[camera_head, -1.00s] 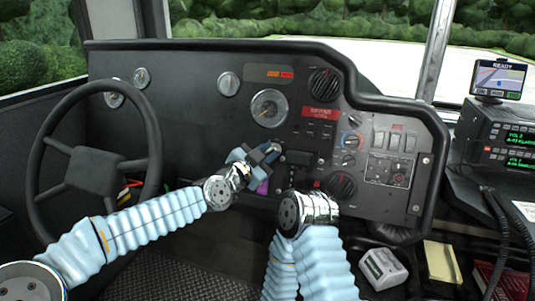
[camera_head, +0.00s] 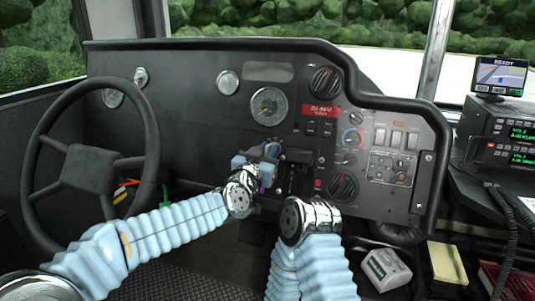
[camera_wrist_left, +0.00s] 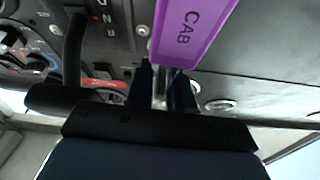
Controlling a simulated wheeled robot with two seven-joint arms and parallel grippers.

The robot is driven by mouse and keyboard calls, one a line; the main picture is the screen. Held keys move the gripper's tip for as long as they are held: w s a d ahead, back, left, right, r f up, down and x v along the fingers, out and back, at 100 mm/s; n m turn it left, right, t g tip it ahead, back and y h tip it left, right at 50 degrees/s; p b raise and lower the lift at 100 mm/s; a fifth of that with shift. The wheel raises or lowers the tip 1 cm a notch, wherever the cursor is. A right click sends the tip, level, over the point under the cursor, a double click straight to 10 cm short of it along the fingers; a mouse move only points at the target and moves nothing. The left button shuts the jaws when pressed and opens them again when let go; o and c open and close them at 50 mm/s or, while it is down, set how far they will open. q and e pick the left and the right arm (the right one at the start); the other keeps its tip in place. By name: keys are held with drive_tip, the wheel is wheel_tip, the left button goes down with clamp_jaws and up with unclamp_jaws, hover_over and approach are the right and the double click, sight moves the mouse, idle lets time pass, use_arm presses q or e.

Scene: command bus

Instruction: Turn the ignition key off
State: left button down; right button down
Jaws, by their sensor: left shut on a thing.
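My left gripper (camera_head: 270,152) is at the dashboard, below the round gauge and right of the steering wheel. In the left wrist view its two dark fingers (camera_wrist_left: 164,88) are shut on the ignition key (camera_wrist_left: 160,88), of which a narrow metallic part shows between them. A purple tag marked CAB (camera_wrist_left: 188,30) is just beyond the fingers. The ignition slot itself is hidden. My right arm comes up from the bottom middle to the lower dashboard; its dark fingers blend with the black panel, so their opening cannot be made out.
The steering wheel (camera_head: 92,170) stands at the left. The dashboard (camera_head: 190,125) carries a gauge (camera_head: 268,106), knobs and switches close around the grippers. The dark indicator panel (camera_head: 268,72) is unlit. A radio (camera_head: 510,140) with a small screen (camera_head: 500,75) is at the right.

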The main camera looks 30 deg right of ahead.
use_arm(q)
drive_tip(key=shift+n+t, duration=0.3)
drive_tip(key=shift+n, duration=0.4)
drive_tip(key=c, duration=1.2)
unclamp_jaws()
drive_tip(key=shift+c, duration=0.2)
drive_tip(key=b+v, duration=0.2)
drive_tip(key=v, duration=1.1)
drive_tip(key=shift+s+a+r, duration=0.15)
drive_tip(key=shift+s+a, duration=0.1)
drive_tip(key=shift+s, duration=0.1)
